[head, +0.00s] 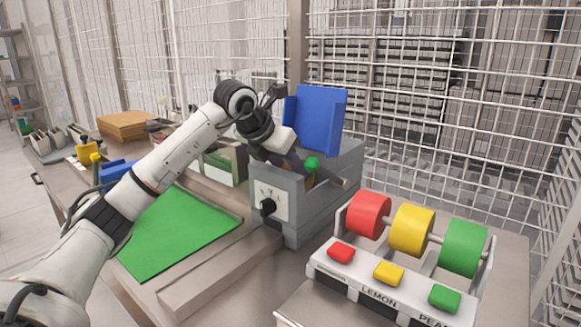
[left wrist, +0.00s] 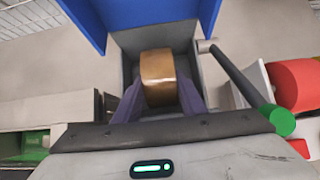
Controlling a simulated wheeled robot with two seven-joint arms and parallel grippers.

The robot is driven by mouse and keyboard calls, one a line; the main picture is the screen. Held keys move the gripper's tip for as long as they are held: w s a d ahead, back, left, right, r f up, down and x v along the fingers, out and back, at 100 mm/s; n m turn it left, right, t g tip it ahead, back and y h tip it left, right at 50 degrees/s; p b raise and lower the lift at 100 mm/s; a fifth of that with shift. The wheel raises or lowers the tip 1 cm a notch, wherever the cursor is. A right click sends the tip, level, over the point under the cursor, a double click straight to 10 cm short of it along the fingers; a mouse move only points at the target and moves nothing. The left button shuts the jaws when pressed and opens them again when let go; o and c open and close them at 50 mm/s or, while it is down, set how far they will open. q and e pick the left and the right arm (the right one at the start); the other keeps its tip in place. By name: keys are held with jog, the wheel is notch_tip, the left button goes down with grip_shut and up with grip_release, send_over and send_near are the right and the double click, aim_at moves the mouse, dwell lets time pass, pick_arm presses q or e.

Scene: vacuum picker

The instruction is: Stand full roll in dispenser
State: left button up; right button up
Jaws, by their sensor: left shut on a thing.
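My left gripper (left wrist: 158,95) is shut on a brown, shiny roll (left wrist: 160,72). In the left wrist view the roll sits between the two dark fingers, over or inside the open grey dispenser (left wrist: 205,62); I cannot tell whether it touches the bottom. In the head view the gripper (head: 292,160) reaches down into the grey dispenser (head: 300,226), and the arm hides most of the roll. The dispenser's blue lid (head: 318,118) stands open behind it. A lever with a green knob (head: 312,163) is at its side. My right gripper is not in view.
A dial (head: 267,206) is on the dispenser's front. Right of it a rack (head: 366,283) holds red, yellow and green rolls above coloured buttons. A green mat (head: 175,232) lies left. A wire mesh fence (head: 430,100) stands behind.

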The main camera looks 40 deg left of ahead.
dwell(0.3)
pick_arm(q)
jog(key=o, duration=1.7)
jog(key=shift+f, duration=0.1)
jog(key=shift+o, duration=0.2)
